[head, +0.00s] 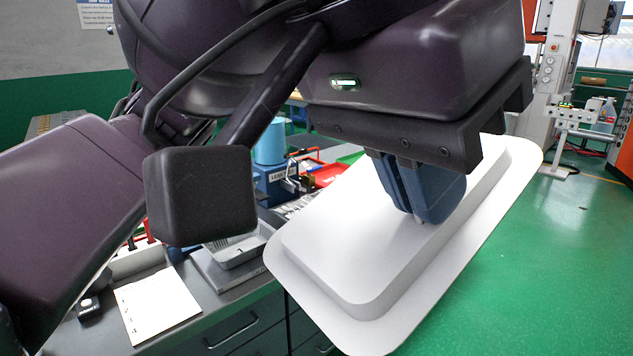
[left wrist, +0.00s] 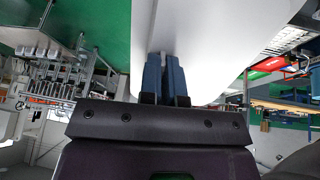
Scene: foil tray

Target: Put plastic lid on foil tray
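The plastic lid (head: 345,240) is a large white rounded rectangle with a raised middle and a flat rim. My left gripper (head: 420,220) comes down onto its raised top, with its blue fingers close together and shut on it. The lid hangs tilted in the air in front of the workbench. In the left wrist view the white lid (left wrist: 205,45) fills the middle, with the fingers (left wrist: 163,72) against it. The foil tray (head: 238,252) is a small silvery tray on the bench, partly hidden behind my arm and the lid. My right gripper is not in view.
The grey workbench (head: 225,297) has drawers below. On it lie a white paper sheet (head: 157,306), a small black object (head: 88,308), a blue labelled box (head: 273,185) and a red bin (head: 328,175). Green floor (head: 545,255) lies open at the right.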

